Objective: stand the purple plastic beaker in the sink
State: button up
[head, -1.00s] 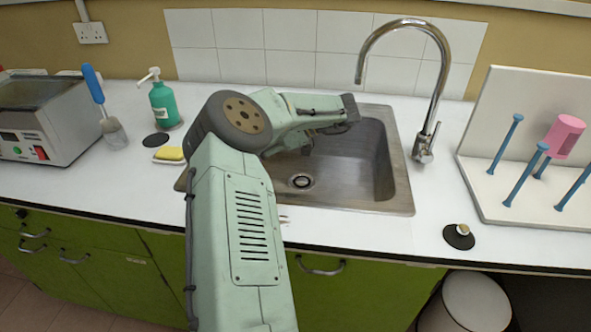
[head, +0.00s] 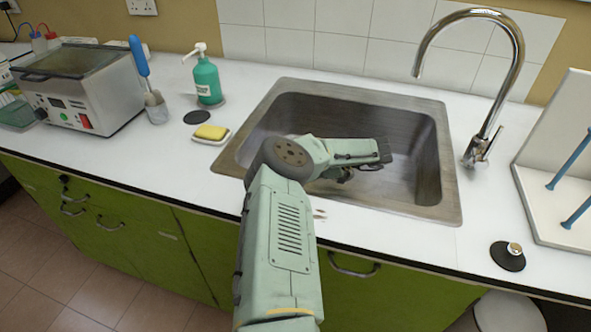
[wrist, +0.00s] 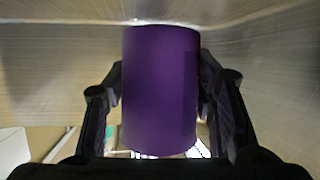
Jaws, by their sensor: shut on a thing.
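The purple plastic beaker (wrist: 160,95) fills the middle of the wrist view, between the two dark fingers of my gripper (wrist: 161,75), which is shut on it. Brushed metal walls lie around the beaker in that view. In the head view my arm reaches over the front rim of the sink (head: 452,190), and my gripper end is over the basin. The beaker is hidden behind my arm there. I cannot tell whether the beaker touches the sink floor.
A chrome tap (head: 515,60) stands behind the sink at the right. A yellow sponge (head: 211,132) on a dish and a green soap bottle (head: 207,82) are at its left. A black disc with a knob (head: 508,255) and a white drying rack (head: 545,205) are at the right.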

jog(key=shift+f, duration=0.15)
jog(key=shift+f, duration=0.4)
jog(key=shift+f, duration=0.15)
jog(key=o, duration=1.2)
jog(key=shift+r, duration=0.25)
jog(key=b+v, duration=0.1)
jog(key=v, duration=1.1)
jog(key=shift+r, duration=0.3)
